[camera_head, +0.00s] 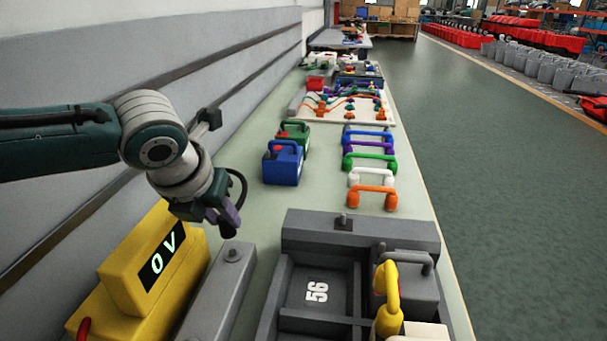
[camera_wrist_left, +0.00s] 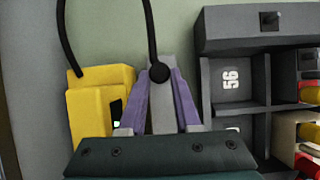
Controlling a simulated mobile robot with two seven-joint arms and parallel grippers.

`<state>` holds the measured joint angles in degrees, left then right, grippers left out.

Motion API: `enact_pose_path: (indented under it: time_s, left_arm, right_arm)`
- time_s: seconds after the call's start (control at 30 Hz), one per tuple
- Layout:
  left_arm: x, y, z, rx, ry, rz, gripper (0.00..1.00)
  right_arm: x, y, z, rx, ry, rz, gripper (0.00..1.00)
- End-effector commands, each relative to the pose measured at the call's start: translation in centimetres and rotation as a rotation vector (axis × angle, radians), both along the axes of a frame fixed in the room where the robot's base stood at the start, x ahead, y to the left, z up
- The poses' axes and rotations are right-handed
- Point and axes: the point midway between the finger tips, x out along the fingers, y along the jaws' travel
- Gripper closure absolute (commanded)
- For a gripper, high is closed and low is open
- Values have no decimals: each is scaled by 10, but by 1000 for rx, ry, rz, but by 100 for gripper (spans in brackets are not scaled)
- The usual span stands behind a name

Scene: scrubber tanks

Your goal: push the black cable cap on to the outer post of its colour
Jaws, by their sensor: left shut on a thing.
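My left gripper (camera_head: 229,222) is shut on the black cable cap (camera_wrist_left: 159,72), which sits between its purple fingertips. In the head view the cap (camera_head: 229,233) shows as a small dark end under the fingers. Its black cable (camera_wrist_left: 151,30) runs up from the cap in the wrist view and loops beside the gripper in the head view. A grey post (camera_head: 232,254) stands on a long grey block (camera_head: 215,295) just below and in front of the cap, apart from it in the picture. My right gripper is not in view.
A yellow meter (camera_head: 125,285) reading "0 V" stands left of the grey block. The dark tray marked 56 (camera_head: 316,292) and a yellow handle (camera_head: 388,300) are to the right. Blue (camera_head: 283,165) and green cans and several coloured handles stand beyond. Bare bench lies between.

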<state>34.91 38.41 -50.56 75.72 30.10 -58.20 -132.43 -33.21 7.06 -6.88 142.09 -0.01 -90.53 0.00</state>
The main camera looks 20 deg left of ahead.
Motion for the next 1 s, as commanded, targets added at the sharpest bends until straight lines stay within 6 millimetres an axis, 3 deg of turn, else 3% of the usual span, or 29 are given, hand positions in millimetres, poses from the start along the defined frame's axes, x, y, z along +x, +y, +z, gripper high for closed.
enact_pose_path:
  time_s: [0.13, 0.5, 0.9, 1.0]
  left_arm:
    - [0, 0, 4, 0, 0, 7, 100]
    - [0, -1, 46, 0, 0, 156, 100]
    - [0, 0, 47, 1, -1, 188, 100]
    - [3, -8, 47, -2, -1, 187, 100]
  right_arm:
    - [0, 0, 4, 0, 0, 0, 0]
    - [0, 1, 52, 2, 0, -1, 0]
    - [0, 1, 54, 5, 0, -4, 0]
    - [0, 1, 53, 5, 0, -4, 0]
